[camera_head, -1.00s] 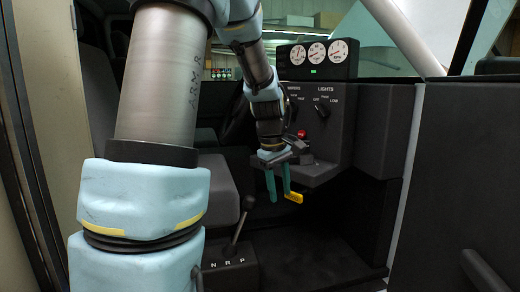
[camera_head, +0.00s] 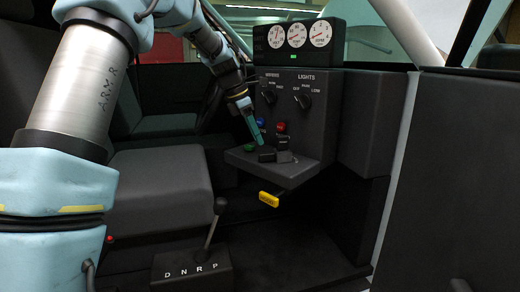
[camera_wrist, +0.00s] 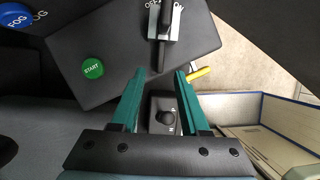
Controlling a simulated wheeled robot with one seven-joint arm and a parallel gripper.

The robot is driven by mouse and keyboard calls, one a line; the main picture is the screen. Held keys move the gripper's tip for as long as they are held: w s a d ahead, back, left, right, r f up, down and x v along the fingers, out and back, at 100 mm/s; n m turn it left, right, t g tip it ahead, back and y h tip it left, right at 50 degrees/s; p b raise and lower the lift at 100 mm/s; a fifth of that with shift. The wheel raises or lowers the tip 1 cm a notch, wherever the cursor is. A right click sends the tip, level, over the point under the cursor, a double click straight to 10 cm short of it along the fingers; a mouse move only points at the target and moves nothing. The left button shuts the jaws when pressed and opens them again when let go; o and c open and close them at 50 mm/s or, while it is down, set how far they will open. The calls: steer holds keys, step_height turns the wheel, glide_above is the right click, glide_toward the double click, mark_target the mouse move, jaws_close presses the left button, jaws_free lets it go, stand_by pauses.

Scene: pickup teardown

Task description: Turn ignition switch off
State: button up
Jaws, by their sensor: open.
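A black switch with a raised handle, apparently the ignition switch (camera_head: 267,154), sits on the dashboard's lower ledge. In the wrist view its handle (camera_wrist: 165,32) stands at the top, roughly upright in the picture. White lettering around it is partly hidden, so its setting cannot be read. My gripper (camera_head: 257,140) is at the ledge's left part, beside the switch in the head view. In the wrist view my gripper (camera_wrist: 161,74) has its two green fingers apart with nothing between the tips. The switch appears beyond the tips, and I see no contact.
A green START button (camera_wrist: 92,68) and a blue FOG button (camera_wrist: 15,17) are left of the switch. A red button (camera_head: 281,127) is behind it. A yellow handle (camera_head: 268,199) hangs under the ledge. A gear lever (camera_head: 216,220) stands below.

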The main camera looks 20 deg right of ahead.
mark_target(276, 156)
steer(key=p+x, duration=0.1)
steer(key=x, duration=0.5)
steer(key=shift+f, duration=0.15)
steer(key=shift+d, duration=0.1)
jaws_close()
stand_by(1.2)
